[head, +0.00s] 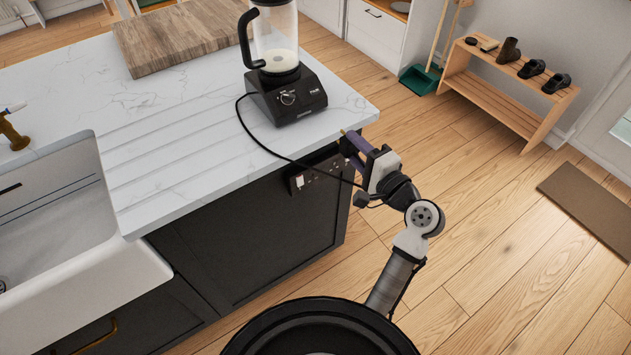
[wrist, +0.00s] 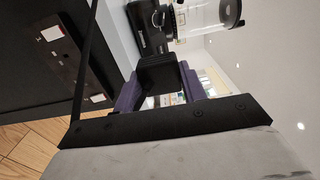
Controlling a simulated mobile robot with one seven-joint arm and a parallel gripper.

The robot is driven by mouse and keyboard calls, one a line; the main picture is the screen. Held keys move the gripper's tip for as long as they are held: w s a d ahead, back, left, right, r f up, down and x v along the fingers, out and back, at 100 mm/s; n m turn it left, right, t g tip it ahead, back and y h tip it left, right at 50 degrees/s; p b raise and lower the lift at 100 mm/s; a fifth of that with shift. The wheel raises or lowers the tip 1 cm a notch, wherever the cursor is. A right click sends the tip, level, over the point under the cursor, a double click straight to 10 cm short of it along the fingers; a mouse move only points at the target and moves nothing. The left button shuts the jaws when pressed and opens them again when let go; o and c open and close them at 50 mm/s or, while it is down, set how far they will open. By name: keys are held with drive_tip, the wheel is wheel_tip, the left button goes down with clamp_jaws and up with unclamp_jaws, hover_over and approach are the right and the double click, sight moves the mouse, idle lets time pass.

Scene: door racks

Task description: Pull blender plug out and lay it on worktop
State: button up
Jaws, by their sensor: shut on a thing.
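The blender (head: 285,85) stands on the white worktop (head: 190,150) near its right corner; its base also shows in the wrist view (wrist: 150,30). Its black cord (head: 262,148) runs over the worktop edge towards my gripper (head: 352,143). In the wrist view, the purple fingers of my gripper (wrist: 160,88) are shut on the black plug (wrist: 160,70). The plug appears clear of the brown socket plate (wrist: 68,50), which lies to the left there. In the head view the plate (head: 305,180) is on the dark cabinet side below the worktop, and my gripper hides most of the plug.
The white sink (head: 75,220) is at the left. The worktop between sink and blender is bare apart from the cord. A low wooden rack (head: 510,85) and a mat (head: 595,205) are on the floor at right.

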drive_tip(key=w+d, duration=0.7)
drive_tip(key=d, duration=0.3)
drive_tip(key=shift+w+d+b, duration=0.2)
drive_tip(key=shift+w+b, duration=0.1)
drive_tip(key=shift+b, duration=0.1)
idle(0.3)
drive_tip(key=m, duration=1.8)
drive_tip(key=shift+p, duration=0.4)
drive_tip(key=g+h, duration=0.2)
drive_tip(key=shift+g, duration=0.4)
